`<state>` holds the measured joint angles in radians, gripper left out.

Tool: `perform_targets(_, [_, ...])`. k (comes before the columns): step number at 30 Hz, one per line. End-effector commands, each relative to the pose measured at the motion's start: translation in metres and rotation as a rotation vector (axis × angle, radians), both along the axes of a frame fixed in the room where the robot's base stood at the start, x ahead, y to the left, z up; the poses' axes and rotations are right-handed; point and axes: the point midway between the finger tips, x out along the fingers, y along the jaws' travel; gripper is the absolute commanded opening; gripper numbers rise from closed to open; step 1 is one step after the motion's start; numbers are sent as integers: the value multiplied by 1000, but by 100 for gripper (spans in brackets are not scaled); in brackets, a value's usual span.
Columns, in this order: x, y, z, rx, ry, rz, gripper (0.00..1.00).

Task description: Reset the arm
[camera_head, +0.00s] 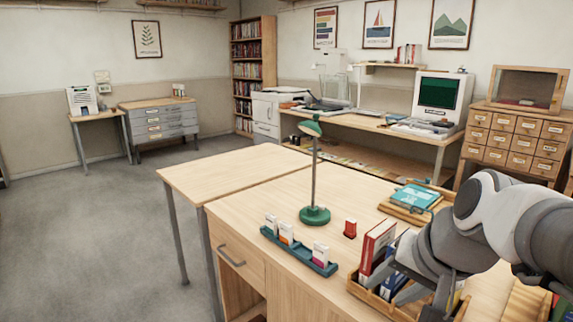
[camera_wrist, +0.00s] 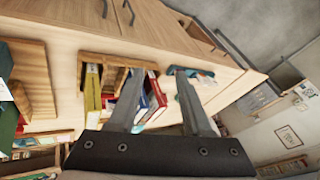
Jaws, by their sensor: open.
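My gripper (camera_wrist: 158,73) is open, with its two fingers spread apart in the wrist view. Nothing is clearly held between them. In the wrist view, red and blue books (camera_wrist: 152,100) show between and beyond the fingers. In the head view, my arm reaches in from the right. The gripper end is low over a wooden book tray (camera_head: 384,305) on the desk, partly hiding it. A red and white book (camera_head: 376,244) stands in this tray. I cannot tell whether the fingers touch the books.
A green lamp (camera_head: 314,214), a teal card holder (camera_head: 298,252) and a small red block (camera_head: 350,229) stand on the desk (camera_head: 262,208). A teal book (camera_head: 415,197) lies on a wooden tray behind my arm. Open floor (camera_head: 90,235) is at left.

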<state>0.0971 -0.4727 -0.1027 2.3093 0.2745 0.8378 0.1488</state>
Motion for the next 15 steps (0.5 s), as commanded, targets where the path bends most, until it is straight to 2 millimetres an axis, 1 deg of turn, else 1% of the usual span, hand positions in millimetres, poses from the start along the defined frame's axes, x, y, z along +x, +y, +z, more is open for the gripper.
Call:
perform_targets(1, [-16, 8, -2, -59, -7, 71, 49])
perform_targets(3, [-36, 14, -7, -144, -7, 161, 49])
perform_targets(6, [-60, 18, -14, -260, -12, 276, 49])
perform_targets(10, [-87, 17, -25, -405, -15, 404, 49])
perform_targets(11, [-84, 17, -7, -396, -13, 396, 49])
perform_targets(12, [-84, 17, 3, -392, -11, 392, 49])
perform_targets(15, [-83, 17, 22, -390, -9, 390, 49])
